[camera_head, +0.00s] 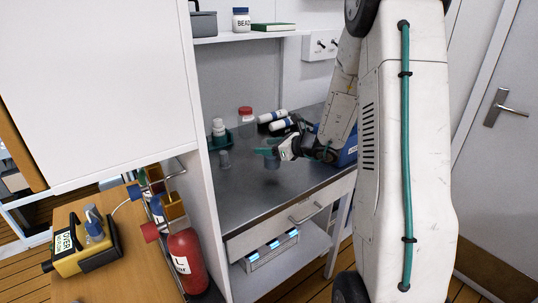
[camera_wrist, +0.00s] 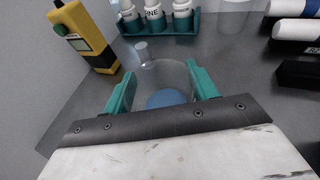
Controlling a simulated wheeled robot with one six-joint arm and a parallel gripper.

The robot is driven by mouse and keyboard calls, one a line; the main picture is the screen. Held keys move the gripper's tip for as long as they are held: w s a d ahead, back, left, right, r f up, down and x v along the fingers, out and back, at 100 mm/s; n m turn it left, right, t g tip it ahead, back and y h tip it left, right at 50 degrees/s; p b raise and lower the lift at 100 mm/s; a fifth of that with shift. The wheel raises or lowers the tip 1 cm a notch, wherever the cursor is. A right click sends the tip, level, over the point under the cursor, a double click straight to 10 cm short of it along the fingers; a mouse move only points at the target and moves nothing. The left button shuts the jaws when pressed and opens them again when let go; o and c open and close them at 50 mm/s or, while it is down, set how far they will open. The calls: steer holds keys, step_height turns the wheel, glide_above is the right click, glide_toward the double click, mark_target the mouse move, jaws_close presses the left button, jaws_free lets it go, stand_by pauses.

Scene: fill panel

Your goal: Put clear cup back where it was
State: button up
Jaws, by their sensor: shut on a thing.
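The clear cup (camera_wrist: 163,74) is between the teal fingers of my gripper (camera_wrist: 160,82) in the wrist view. My gripper is shut on it. Blue shows at the cup's base or inside; I cannot tell which. In the head view my gripper (camera_head: 270,151) is over the grey metal counter (camera_head: 250,188), and the bluish cup (camera_head: 272,163) hangs below the fingers. It looks a little above the counter top, with a dark shadow under it. The cup's lower part is partly hidden by the gripper body in the wrist view.
A teal rack (camera_wrist: 157,28) of white bottles stands ahead, with a small clear vessel (camera_wrist: 142,51) before it. A yellow device (camera_wrist: 90,42) stands left. White bottles (camera_wrist: 294,28) lie at right near a black block (camera_wrist: 298,75). A blue bin (camera_head: 347,152) is right. The front counter is clear.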

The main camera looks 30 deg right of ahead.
steer(key=shift+f, duration=1.4)
steer(key=shift+s+f, duration=0.1)
steer(key=o, duration=1.1)
steer(key=shift+c, duration=0.2)
